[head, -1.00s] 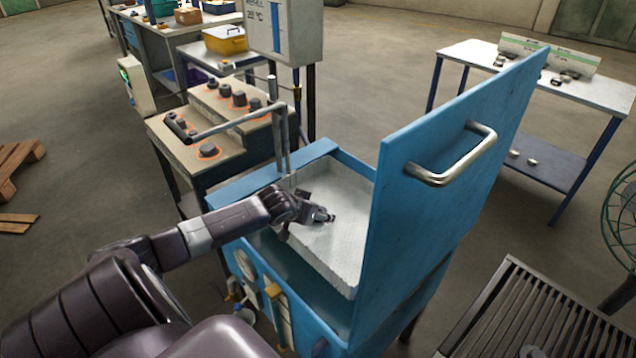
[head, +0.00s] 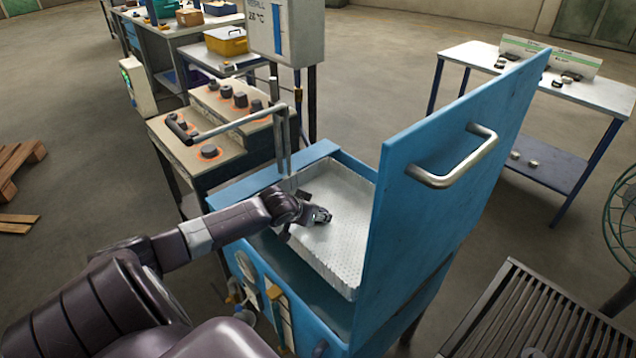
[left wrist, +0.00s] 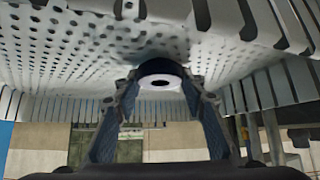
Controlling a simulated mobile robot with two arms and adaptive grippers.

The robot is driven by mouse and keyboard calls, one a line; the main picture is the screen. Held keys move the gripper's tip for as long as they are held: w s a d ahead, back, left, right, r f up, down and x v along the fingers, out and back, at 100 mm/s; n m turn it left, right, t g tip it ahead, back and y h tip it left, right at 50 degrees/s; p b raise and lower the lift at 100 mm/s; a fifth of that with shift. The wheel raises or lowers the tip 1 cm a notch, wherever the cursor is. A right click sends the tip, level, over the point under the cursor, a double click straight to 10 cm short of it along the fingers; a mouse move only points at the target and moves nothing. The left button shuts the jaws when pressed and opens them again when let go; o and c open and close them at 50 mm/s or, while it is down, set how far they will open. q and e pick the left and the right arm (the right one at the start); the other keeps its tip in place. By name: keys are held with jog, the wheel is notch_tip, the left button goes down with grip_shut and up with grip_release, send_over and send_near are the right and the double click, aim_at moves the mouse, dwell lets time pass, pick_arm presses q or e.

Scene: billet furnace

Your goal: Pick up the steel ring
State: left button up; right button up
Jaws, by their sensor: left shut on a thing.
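The ring cannot be made out clearly in the head view. Whether the ring still touches the basket floor I cannot tell. My right gripper is not in view.
The basket sits in a blue tank whose blue lid (head: 450,200) stands raised on the right, with a metal handle (head: 455,165). A bent lever (head: 230,128) rises behind the basket. A bench with dark pieces (head: 210,150) stands at left and a white-topped table (head: 540,85) at back right.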

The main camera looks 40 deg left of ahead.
pick_arm(q)
notch_tip(320, 180, up, 20)
jog(key=shift+b, duration=0.4)
